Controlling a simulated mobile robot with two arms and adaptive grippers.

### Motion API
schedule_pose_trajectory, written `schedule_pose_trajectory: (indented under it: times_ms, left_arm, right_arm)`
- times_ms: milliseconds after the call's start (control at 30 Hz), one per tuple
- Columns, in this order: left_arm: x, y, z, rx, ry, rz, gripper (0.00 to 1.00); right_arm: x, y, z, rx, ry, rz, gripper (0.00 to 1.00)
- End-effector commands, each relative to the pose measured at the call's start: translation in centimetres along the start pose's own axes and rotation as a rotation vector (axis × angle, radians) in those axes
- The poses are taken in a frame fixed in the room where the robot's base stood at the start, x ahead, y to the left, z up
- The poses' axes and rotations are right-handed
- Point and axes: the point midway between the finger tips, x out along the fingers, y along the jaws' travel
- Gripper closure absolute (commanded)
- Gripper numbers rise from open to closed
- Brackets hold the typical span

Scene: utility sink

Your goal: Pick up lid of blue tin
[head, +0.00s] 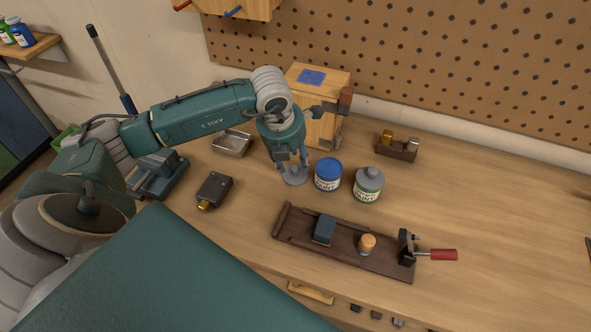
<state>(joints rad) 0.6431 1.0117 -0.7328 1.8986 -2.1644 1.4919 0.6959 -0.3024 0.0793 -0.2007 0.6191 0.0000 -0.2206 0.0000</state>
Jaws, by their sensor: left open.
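The blue tin (327,184) stands upright on the wooden bench, with a white label band and a flat blue top, its lid (329,167). My left gripper (291,170) points down just left of the tin, apart from it. Its fingers are open, above a flat grey disc (295,179) on the bench; I cannot tell if they touch it. A similar tin with a grey top (368,186) and green-white label stands just right of the blue tin. My right gripper is not in view.
A wooden box (318,112) stands behind the gripper. A metal tray (232,144) and a dark block (214,189) lie to the left. A dark wooden board (340,246) with tools lies in front. The bench's right side is mostly clear.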

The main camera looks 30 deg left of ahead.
Motion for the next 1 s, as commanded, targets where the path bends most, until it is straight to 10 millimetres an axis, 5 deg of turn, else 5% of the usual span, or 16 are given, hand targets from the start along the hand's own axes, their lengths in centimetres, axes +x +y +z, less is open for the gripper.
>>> schedule_pose_trajectory:
  times_ms: [200, 467, 667, 1000]
  left_arm:
    - [2.6, -0.2, -0.1, -0.001, 0.002, 0.001, 0.58]
    - [3.0, -0.2, -0.1, 0.000, 0.000, 0.000, 0.58]
    - [3.0, -0.2, -0.1, 0.000, 0.000, 0.000, 0.96]
    - [3.0, -0.2, -0.1, 0.000, 0.000, 0.001, 0.99]
  right_arm:
    - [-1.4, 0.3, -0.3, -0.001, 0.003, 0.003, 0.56]
    - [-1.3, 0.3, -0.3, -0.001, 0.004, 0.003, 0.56]
    - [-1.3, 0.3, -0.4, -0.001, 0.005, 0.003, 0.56]
    - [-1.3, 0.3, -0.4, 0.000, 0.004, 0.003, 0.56]
